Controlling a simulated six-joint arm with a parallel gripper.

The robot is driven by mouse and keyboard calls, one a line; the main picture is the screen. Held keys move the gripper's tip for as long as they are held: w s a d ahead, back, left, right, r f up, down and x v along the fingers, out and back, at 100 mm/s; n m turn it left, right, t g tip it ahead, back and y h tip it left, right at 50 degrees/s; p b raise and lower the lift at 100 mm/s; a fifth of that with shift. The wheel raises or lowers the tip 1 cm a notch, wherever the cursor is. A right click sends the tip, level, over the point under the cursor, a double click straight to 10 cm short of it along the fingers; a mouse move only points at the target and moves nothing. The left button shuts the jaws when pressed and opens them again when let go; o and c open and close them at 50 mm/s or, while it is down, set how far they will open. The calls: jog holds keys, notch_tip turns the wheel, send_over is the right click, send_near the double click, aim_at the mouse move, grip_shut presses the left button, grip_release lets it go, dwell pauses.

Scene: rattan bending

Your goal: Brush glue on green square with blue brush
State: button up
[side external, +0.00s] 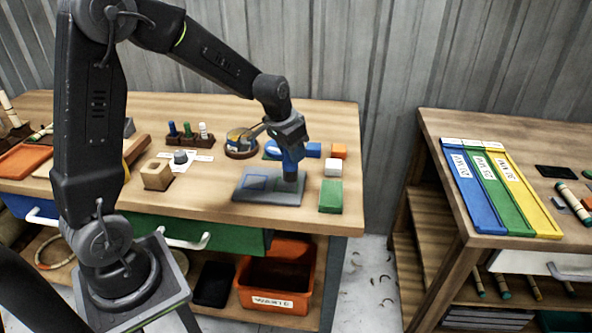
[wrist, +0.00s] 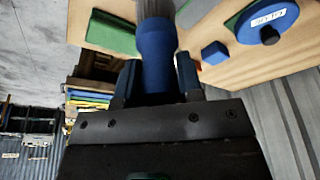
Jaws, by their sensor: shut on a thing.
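My gripper (side external: 291,150) is shut on the blue brush (side external: 291,164) and holds it upright, bristles down, over the right part of a grey board (side external: 246,195). The bristles seem to reach the board, but contact is unclear. The blue handle also shows between the jaws (wrist: 155,90) in the wrist view, with grey bristles at the top edge. The board has a blue square outline on its left; any green outline there is not clear. A flat green block (side external: 330,198) lies right of the board and also shows in the wrist view (wrist: 112,33). No glue is discernible.
Behind the brush are a blue labelled round piece (side external: 273,148) and a blue block (side external: 313,150). A white cube (side external: 333,168) and an orange cube (side external: 338,150) stand near the right edge. A round tin (side external: 240,146) and a marker rack (side external: 190,138) sit farther left.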

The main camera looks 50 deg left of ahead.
jog(key=a+r, duration=0.2)
jog(key=a, duration=1.1)
jog(key=a+r, duration=0.2)
jog(key=a, duration=1.2)
jog(key=shift+d+f, duration=0.1)
jog(key=shift+f, duration=2.75)
jog(key=shift+f, duration=0.6)
notch_tip(320, 180, up, 7)
